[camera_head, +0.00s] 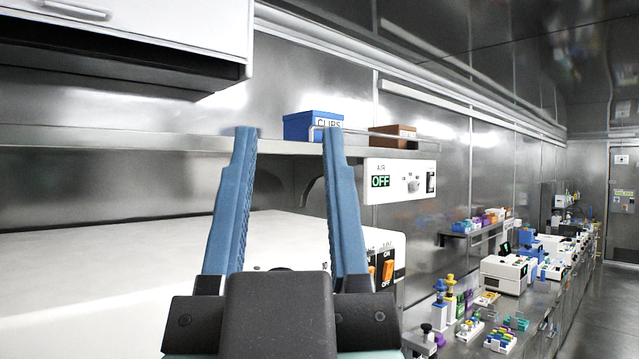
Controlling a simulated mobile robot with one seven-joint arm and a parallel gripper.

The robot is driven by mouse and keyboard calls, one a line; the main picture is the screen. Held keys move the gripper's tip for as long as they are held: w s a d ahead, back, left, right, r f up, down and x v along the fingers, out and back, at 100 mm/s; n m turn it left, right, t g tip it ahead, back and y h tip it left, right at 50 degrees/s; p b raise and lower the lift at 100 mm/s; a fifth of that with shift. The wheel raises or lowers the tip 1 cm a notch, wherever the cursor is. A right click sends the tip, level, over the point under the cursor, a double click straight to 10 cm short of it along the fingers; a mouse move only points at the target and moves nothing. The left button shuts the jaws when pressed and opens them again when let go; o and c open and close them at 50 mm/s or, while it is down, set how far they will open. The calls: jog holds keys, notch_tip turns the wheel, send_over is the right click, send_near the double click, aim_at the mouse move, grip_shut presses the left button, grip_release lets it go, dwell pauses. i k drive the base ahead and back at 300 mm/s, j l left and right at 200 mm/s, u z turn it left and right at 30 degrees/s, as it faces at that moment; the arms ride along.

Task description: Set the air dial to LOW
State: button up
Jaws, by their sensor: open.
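The air panel (400,181) is a white box on the wall, right of the picture's middle, under the shelf. It bears the word AIR and a small display (381,181) that reads OFF in green. The air dial (413,184) is a light knob to the right of the display, with small marks around it that I cannot read. A dark switch (431,182) sits at the panel's right end. My gripper (289,132) is open and empty, with its two blue fingers pointing up and forward. It is left of the panel and apart from the dial in the picture.
A shelf (200,143) crosses above, with a blue CLIPS box (312,125) and a brown box (393,136). A white machine (120,270) with orange ON/OFF switches (388,271) lies below. A white cabinet (150,28) hangs upper left. Lab benches with equipment (505,272) run back right.

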aim_at(414, 186)
jog(key=i+l+u, duration=0.15)
jog(key=l, duration=0.2)
jog(key=i+l+u, duration=0.1)
jog(key=i+l, duration=0.15)
jog(key=i+l+u, duration=0.15)
jog(key=l, duration=0.3)
jog(key=i+l+u, duration=0.1)
jog(key=l, duration=0.3)
jog(key=i+l+u, duration=0.15)
jog(key=l, duration=0.3)
jog(key=i+l, duration=0.15)
jog(key=l, duration=0.2)
jog(key=i+l, duration=0.15)
jog(key=l, duration=0.25)
jog(key=i+l, duration=0.1)
jog(key=l, duration=0.25)
jog(key=i+l, duration=0.15)
jog(key=l, duration=0.2)
jog(key=i+l, duration=0.15)
jog(key=l, duration=0.25)
jog(key=i+l, duration=0.15)
jog(key=l, duration=0.2)
